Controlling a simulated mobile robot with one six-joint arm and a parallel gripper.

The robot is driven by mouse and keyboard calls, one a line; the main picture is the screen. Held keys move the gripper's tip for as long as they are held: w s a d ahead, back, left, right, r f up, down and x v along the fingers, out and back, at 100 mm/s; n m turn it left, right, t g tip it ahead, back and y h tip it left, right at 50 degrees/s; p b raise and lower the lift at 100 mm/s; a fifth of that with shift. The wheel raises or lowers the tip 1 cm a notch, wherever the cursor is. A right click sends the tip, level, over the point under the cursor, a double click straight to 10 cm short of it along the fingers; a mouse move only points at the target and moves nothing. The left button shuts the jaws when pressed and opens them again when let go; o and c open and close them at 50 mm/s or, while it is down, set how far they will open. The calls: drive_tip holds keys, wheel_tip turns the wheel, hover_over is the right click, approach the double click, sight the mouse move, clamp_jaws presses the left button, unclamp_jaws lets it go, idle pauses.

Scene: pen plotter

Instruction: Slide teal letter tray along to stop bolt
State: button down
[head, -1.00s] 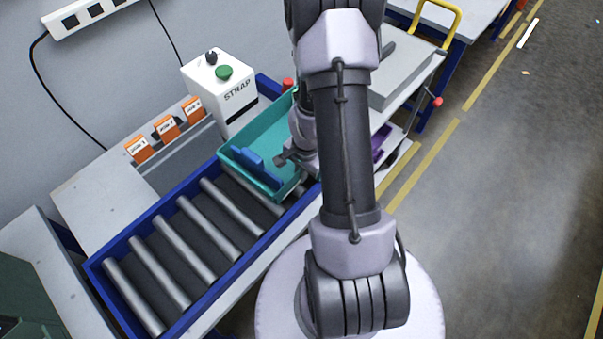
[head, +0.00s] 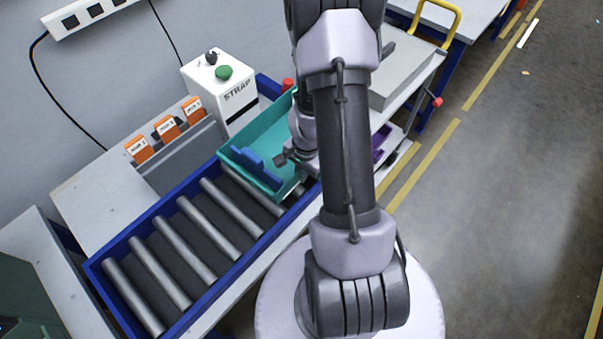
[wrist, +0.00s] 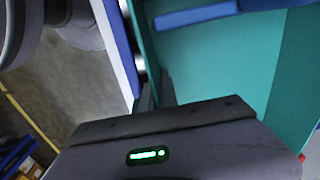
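The teal letter tray (head: 270,133) sits at the far end of the roller conveyor, with a blue divider bar (head: 256,168) across its near end. In the wrist view, the tray floor (wrist: 215,65) fills the right side. My gripper (wrist: 156,92) is at the tray's side wall, with its two dark fingers close together and the wall's edge between them; it looks shut on the wall. In the head view my arm hides the fingers and part of the tray. A red-capped post (head: 288,84) stands at the conveyor's far end; I cannot tell if it is the stop bolt.
The roller conveyor (head: 205,228) has bare rollers on the near side of the tray and a blue frame. A white STRAP box (head: 222,90) with a green button stands beside it. Orange job holders (head: 166,128) line the back. A grey block (head: 400,75) is on the right.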

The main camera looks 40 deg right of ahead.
drive_tip(key=c, duration=1.6)
unclamp_jaws()
drive_tip(key=shift+o, duration=0.2)
wheel_tip(320, 180, up, 17)
drive_tip(key=s+p, duration=0.1)
drive_tip(key=p, duration=0.7)
drive_tip(key=shift+s+r, duration=0.15)
drive_tip(key=shift+s, duration=0.2)
drive_tip(key=shift+w, duration=0.1)
drive_tip(key=a+r+n+t+b, duration=0.2)
drive_tip(key=a+r+n+b, duration=0.2)
drive_tip(key=a+b, duration=0.3)
drive_tip(key=a+r+n+t+b, duration=0.1)
drive_tip(key=a+r+n+b, duration=0.3)
drive_tip(key=a, duration=0.6)
drive_tip(key=s+a+r+n+t+y+b, duration=0.1)
drive_tip(key=s+a+r+n+b, duration=0.1)
drive_tip(key=s+a, duration=0.4)
drive_tip(key=shift+s+a+n+t+y+b, duration=0.15)
drive_tip(key=shift+a+n+t+y+b, duration=0.35)
drive_tip(key=shift+n+b, duration=0.5)
